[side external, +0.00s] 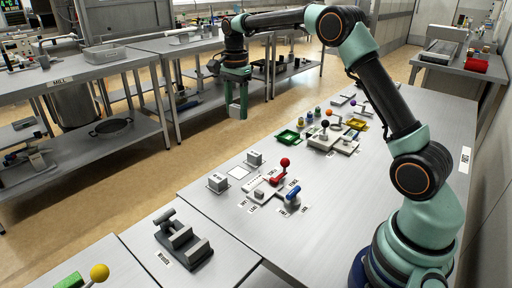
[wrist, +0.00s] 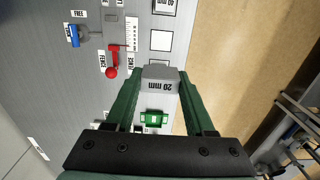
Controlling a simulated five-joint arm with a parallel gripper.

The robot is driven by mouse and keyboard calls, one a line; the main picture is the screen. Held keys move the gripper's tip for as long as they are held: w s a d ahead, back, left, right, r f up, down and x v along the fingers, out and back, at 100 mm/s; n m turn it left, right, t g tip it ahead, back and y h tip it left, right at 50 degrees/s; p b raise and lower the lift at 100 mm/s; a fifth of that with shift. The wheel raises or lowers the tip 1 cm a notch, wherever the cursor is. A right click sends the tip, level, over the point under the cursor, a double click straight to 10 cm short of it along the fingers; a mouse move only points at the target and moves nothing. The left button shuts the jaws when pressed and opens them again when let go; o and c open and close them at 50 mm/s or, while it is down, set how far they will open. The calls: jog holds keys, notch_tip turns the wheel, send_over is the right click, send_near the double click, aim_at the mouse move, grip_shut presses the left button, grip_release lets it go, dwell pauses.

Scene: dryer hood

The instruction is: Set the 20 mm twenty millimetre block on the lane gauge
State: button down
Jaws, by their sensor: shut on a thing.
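The grey 20 mm block (wrist: 160,74) is held between the fingers of my gripper (wrist: 160,82) in the wrist view. Its "20 mm" marking faces the camera. What seems to be the lane gauge, a pale plate (side external: 262,194) with slots, lies on the table. It has a red-knobbed lever (side external: 283,168) and a blue-handled part (side external: 293,194) beside it. In the wrist view the pale scale strip (wrist: 131,33) lies up and left of the block.
Two grey blocks stand near the table's edge, one at the left (side external: 217,182) and one farther back (side external: 254,158), with a bare white square (side external: 238,172) between them. A green tray (side external: 287,137) and a yellow tray (side external: 356,123) lie farther along.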

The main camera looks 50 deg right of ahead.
jog(key=r, duration=0.1)
send_over(267, 189)
jog(key=w, duration=0.1)
jog(key=f, duration=1.3)
jog(key=s+f, duration=0.1)
jog(key=f, duration=0.6)
jog(key=shift+f, duration=0.15)
jog(key=shift+c, duration=1.3)
grip_release()
